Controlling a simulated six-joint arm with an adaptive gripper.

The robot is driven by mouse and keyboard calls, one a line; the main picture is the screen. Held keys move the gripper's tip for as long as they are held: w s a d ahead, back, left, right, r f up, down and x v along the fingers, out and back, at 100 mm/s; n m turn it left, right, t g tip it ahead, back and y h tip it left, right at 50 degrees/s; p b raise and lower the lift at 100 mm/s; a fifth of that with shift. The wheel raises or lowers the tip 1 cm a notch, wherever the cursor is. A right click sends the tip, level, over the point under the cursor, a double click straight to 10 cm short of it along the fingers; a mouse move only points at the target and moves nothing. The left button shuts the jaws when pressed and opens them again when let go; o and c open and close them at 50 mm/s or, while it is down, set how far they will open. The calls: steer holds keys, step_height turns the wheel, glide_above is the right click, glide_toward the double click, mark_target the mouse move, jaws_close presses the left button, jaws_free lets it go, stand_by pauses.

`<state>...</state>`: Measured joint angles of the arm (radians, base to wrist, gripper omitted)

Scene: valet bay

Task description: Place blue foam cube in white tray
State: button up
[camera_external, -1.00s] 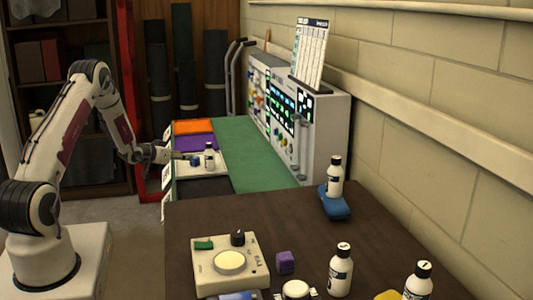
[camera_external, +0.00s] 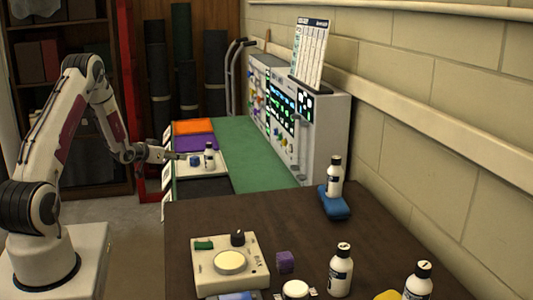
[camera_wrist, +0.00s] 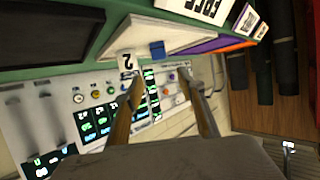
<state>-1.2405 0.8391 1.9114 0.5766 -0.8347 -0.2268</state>
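In the wrist view the blue cube (camera_wrist: 157,48) shows against the white tray (camera_wrist: 185,36), beyond my fingertips. My gripper (camera_external: 180,156) is just left of the cube in the external view. In the wrist view my gripper (camera_wrist: 163,79) has its two fingers apart with nothing held between them. The exact gap between fingers and cube is hard to judge.
Purple (camera_external: 195,143), orange (camera_external: 194,127) and black (camera_external: 203,188) areas lie beside the tray. A green mat (camera_external: 245,150) and a control panel (camera_external: 300,120) are to its right. The brown table (camera_external: 270,205) in front holds a dial device (camera_external: 230,262), bottles and a purple cube (camera_external: 285,262).

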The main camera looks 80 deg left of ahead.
stand_by(0.3)
steer(key=w+d+r+m+h, duration=0.2)
steer(key=w+d+r, duration=0.8)
steer(key=d+r, duration=0.15)
steer(key=w+d+r+m+g+h, duration=0.1)
steer(key=d+r, duration=0.3)
steer(key=d, duration=0.6)
steer(key=d+r+m+h, duration=0.1)
steer(key=d+r, duration=0.4)
steer(key=d, duration=0.4)
steer(key=s+d+m+g+h, duration=0.1)
steer(key=s+d, duration=0.6)
steer(key=d, duration=0.3)
steer(key=s+d+r+m+g+h, duration=0.1)
steer(key=s+d+m+h, duration=0.1)
steer(key=s+d, duration=0.5)
steer(key=s+d+m+h, duration=0.2)
steer(key=s+d, duration=0.5)
steer(key=d, duration=0.8)
steer(key=shift+s+d+r+g, duration=0.25)
steer(key=shift+s+r+g, duration=0.05)
steer(key=shift+s+g, duration=0.1)
